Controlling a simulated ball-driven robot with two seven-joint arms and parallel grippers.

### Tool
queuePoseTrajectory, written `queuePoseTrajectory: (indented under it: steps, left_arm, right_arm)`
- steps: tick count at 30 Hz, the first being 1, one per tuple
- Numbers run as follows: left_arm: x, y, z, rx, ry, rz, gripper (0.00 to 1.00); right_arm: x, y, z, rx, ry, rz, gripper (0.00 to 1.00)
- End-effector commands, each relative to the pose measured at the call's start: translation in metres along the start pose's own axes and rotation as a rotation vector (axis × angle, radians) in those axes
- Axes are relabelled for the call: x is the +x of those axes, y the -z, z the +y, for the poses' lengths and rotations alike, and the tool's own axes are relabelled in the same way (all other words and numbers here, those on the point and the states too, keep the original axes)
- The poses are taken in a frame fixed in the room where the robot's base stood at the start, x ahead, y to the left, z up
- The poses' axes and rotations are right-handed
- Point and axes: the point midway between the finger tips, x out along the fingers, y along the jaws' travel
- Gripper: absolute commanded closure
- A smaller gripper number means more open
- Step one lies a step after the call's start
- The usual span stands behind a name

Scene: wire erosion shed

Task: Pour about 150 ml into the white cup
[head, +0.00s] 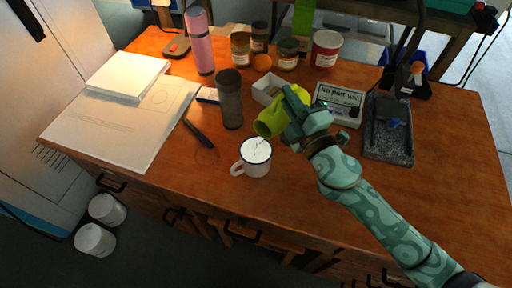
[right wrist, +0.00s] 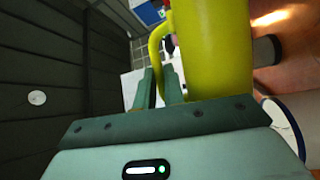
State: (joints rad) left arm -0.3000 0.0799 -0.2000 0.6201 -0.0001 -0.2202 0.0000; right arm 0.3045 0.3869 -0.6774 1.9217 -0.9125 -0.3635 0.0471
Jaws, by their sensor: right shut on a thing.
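The white cup (head: 256,157) stands upright near the front edge of the wooden table, its handle to the left. Something pale fills its inside, and a thin line shows at its mouth. My right gripper (head: 290,117) is shut on a yellow-green jug (head: 270,122), tilted to the left just above and behind the cup. In the right wrist view, the gripper's fingers (right wrist: 160,88) close on the handle of the jug (right wrist: 212,45). Part of the cup's rim (right wrist: 285,125) shows at the lower right. My left gripper is not in view.
A dark tumbler (head: 230,98) stands behind and left of the cup. A black pen-like tool (head: 198,133) lies left of it. A white box (head: 268,90), a display unit (head: 339,103) and a grey tray (head: 388,140) are behind and right. The table right of my arm is clear.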

Motion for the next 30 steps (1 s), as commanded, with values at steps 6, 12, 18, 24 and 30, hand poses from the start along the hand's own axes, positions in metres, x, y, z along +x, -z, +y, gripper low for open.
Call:
queuePoseTrajectory:
  steps: [6,12,18,24,30]
  left_arm:
    - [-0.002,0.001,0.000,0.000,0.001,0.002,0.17]
    - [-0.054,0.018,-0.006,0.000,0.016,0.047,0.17]
    - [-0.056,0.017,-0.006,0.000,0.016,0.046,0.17]
    - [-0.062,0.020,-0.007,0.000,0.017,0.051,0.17]
    - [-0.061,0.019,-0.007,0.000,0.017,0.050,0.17]
  right_arm:
    - [0.001,-0.001,0.002,0.009,0.002,-0.003,1.00]
    - [0.014,-0.034,0.002,0.380,0.144,-0.083,1.00]
    - [0.013,-0.037,-0.006,0.417,0.163,-0.092,1.00]
    - [0.014,-0.039,-0.009,0.456,0.179,-0.099,1.00]
    - [0.013,-0.039,-0.010,0.454,0.179,-0.099,1.00]
